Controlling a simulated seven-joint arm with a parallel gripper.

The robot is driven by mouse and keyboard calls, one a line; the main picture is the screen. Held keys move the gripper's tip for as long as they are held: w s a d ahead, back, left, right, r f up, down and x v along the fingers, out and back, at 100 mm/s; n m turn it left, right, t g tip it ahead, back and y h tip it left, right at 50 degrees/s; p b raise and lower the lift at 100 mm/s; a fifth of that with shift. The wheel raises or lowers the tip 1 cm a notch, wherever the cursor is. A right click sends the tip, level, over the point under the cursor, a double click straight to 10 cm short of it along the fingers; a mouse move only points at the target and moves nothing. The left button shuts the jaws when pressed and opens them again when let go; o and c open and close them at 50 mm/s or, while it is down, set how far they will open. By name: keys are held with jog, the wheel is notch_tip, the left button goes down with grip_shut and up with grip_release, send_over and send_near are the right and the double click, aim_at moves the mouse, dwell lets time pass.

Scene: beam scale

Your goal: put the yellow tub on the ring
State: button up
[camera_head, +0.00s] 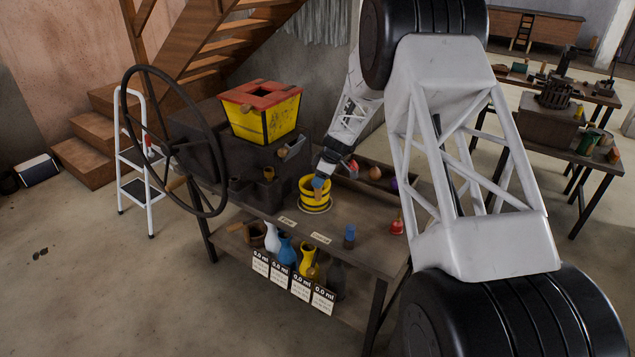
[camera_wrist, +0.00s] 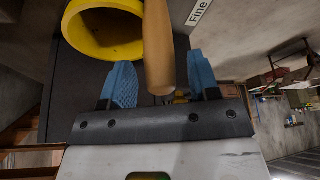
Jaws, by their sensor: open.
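The yellow tub (camera_head: 315,203), with dark bands, stands upright on the workbench, and a thin pale ring (camera_head: 300,209) shows around its base. I cannot tell whether the tub rests on this ring or inside it. My gripper (camera_head: 321,184) is right at the tub, pointing down. In the wrist view the tub's open yellow rim (camera_wrist: 138,22) is at the top left. The blue fingers are open, with a wooden handle (camera_wrist: 158,45) between them and a visible space on each side. Whether the handle is joined to the tub cannot be seen.
A yellow box with a red top (camera_head: 262,113) stands on dark blocks behind left. A large black wheel (camera_head: 129,125) is at the left. Vases (camera_head: 285,250) and labels are along the front.

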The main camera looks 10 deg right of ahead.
jog(key=v, duration=1)
jog(key=shift+f, duration=0.1)
dwell(0.3)
jog(key=s+a+r+m+h, duration=0.1)
jog(key=s+r+m, duration=0.1)
jog(key=s+r, duration=0.55)
jog(key=s+a+r+m, duration=0.2)
jog(key=s+r, duration=0.2)
jog(key=s, duration=0.6)
jog(key=s+a+r+m+h, duration=0.1)
jog(key=s+r+m, duration=0.1)
jog(key=s+r, duration=0.55)
jog(key=s+f+m+t+h, duration=0.1)
jog(key=s+m, duration=0.6)
jog(key=s, duration=2.6)
jog(key=shift+a+m+h, duration=0.25)
jog(key=shift+m+h, duration=0.15)
jog(key=shift+h, duration=0.2)
